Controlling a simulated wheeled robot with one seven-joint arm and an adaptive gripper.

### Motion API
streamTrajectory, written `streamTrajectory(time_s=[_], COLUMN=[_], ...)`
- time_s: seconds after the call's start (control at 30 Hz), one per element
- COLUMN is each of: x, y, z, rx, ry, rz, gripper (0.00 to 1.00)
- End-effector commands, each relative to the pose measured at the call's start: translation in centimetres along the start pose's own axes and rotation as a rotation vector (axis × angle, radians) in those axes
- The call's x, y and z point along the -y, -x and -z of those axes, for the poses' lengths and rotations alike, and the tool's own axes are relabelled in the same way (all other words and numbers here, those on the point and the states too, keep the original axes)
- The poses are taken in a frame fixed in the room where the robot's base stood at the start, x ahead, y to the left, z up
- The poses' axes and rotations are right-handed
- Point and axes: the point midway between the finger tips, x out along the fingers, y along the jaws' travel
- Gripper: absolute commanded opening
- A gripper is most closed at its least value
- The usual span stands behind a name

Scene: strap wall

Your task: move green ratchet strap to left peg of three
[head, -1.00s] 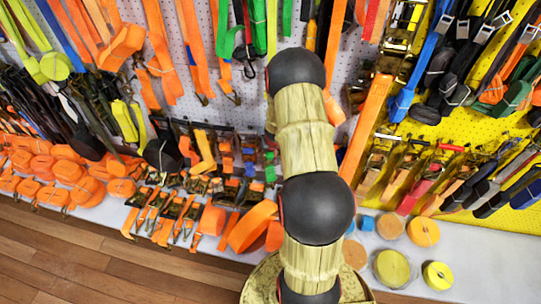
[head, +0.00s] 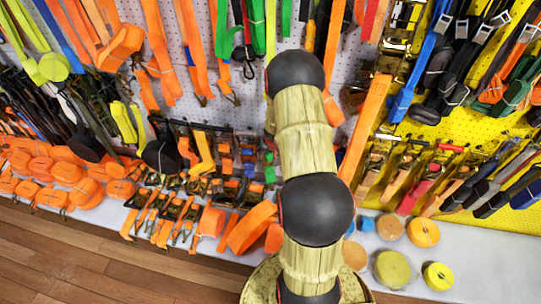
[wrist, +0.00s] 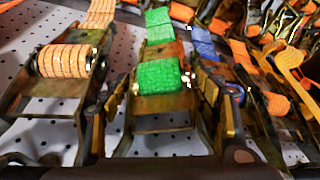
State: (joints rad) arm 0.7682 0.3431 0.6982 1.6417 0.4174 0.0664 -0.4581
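A green ratchet strap (wrist: 160,76) with a rusty metal ratchet frame fills the middle of the wrist view, in front of the pegboard. My gripper (wrist: 160,98) is open, with one dark finger on each side of this ratchet. I cannot tell whether the fingers touch it. In the head view, small green strap pieces (head: 270,174) show just left of my arm, and my gripper is hidden behind the arm. The three pegs cannot be told apart in these views.
An orange ratchet strap (wrist: 66,61) hangs close on the left in the wrist view. A blue strap (wrist: 203,42) and several orange ones crowd the right. Orange rolls (head: 68,172) and round rolls (head: 392,268) lie on the white shelf below the wall.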

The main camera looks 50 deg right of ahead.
Motion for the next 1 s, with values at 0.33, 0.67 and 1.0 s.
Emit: streamTrajectory(time_s=[0.33, 0.67, 1.0], x=[0.0, 0.0, 0.0], y=[-0.1, 0.3, 6.5], z=[-0.2, -0.5, -0.2], rx=[0.004, 0.008, 0.003], ry=[0.000, 0.001, 0.002], rz=[0.000, 0.001, 0.000], gripper=[0.79, 0.79, 0.79])
